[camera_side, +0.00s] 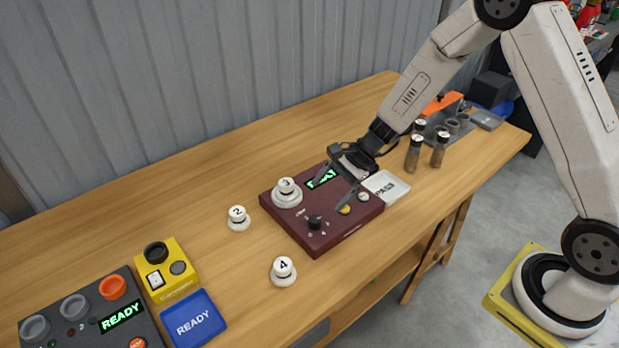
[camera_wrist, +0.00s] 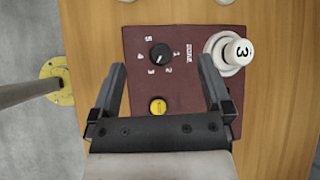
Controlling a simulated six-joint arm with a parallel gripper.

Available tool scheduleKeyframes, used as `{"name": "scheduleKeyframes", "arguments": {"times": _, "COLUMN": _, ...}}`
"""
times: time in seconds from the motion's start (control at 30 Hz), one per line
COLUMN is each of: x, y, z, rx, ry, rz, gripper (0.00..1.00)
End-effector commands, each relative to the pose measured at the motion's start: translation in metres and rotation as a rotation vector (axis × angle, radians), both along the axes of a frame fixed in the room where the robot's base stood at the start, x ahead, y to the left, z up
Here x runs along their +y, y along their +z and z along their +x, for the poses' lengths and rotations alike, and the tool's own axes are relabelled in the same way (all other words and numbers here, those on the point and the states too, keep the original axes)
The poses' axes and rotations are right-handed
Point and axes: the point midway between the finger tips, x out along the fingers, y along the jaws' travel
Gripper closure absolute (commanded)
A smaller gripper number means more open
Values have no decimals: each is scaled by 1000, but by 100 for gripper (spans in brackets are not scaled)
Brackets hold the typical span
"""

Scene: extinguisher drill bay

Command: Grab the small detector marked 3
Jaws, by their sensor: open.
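The small white detector marked 3 (camera_side: 286,187) sits on a round pale seat at the back left of a dark red box (camera_side: 322,238). In the wrist view the detector marked 3 (camera_wrist: 238,51) is at the upper right, beyond the right finger. My gripper (camera_side: 347,184) is over the right part of the red box, to the right of the detector and apart from it. In the wrist view my gripper (camera_wrist: 160,80) is open and empty, its fingers pointing toward the box's black knob (camera_wrist: 160,55). A yellow button (camera_wrist: 158,106) shows between the fingers.
Detectors marked 2 (camera_side: 238,218) and 4 (camera_side: 283,270) stand on the wooden table. A yellow box (camera_side: 168,272), a blue READY plate (camera_side: 193,318) and a dark READY panel (camera_side: 75,315) are at the left. A white PASS plate (camera_side: 386,187) and several dark cylinders (camera_side: 414,155) are at the right.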

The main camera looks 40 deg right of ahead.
Motion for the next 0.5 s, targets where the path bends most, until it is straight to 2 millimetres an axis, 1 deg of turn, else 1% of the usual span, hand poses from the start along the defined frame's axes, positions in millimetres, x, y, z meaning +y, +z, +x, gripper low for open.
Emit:
{"name": "scheduleKeyframes", "arguments": {"times": 0.03, "x": 0, "y": -6, "z": 11, "rx": 19, "ry": -60, "rz": 48, "gripper": 0}}
{"name": "scheduleKeyframes", "arguments": {"times": 0.13, "x": 0, "y": -14, "z": 33, "rx": 48, "ry": -182, "rz": 152, "gripper": 0}}
{"name": "scheduleKeyframes", "arguments": {"times": 0.3, "x": -6, "y": -28, "z": 69, "rx": 83, "ry": -382, "rz": 326, "gripper": 0}}
{"name": "scheduleKeyframes", "arguments": {"times": 0.4, "x": -11, "y": -35, "z": 87, "rx": 93, "ry": -477, "rz": 412, "gripper": 0}}
{"name": "scheduleKeyframes", "arguments": {"times": 0.5, "x": -17, "y": -40, "z": 99, "rx": 99, "ry": -546, "rz": 476, "gripper": 0}}
